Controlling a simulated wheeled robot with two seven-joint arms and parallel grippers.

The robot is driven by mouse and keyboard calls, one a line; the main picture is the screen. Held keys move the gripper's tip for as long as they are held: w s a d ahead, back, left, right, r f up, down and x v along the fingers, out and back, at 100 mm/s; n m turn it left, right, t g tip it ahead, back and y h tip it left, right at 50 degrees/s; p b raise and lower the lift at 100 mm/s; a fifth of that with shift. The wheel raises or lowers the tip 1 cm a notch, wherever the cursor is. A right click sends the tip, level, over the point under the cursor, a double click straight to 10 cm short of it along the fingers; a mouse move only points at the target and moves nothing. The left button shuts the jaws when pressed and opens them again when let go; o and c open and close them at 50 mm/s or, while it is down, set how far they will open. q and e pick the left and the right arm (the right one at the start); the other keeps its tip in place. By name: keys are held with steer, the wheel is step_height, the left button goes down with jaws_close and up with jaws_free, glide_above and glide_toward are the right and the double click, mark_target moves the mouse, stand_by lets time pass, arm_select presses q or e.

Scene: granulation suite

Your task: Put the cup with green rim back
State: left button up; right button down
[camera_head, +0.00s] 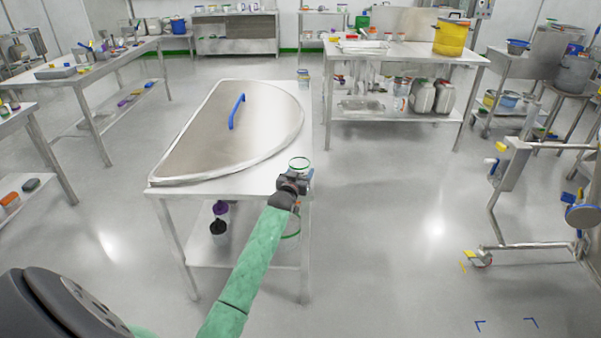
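A clear cup with a green rim (299,162) shows at the near right corner of the white-edged steel table (252,180). My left gripper (302,178) is right in front of it, at the end of the green-sleeved arm, and hides its lower part. I cannot tell whether the fingers are closed on the cup, or whether the cup rests on the table. A larger clear container with a green rim (291,236) shows below the tabletop, partly behind the arm. My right gripper is out of view.
A large half-round steel lid (190,130) with a blue handle (236,111) covers much of the table. Small containers (303,76) stand at its far corner. Dark bottles (219,226) sit on its lower shelf. A wheeled metal frame (510,180) stands at right. The floor between is clear.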

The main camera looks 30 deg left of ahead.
arm_select(q)
steer(key=shift+f, duration=0.1)
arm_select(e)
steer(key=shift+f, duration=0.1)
arm_select(q)
steer(key=o, duration=1)
steer(key=shift+c, duration=0.2)
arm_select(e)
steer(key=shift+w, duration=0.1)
arm_select(q)
steer(key=b+v, duration=0.1)
steer(key=v, duration=1.1)
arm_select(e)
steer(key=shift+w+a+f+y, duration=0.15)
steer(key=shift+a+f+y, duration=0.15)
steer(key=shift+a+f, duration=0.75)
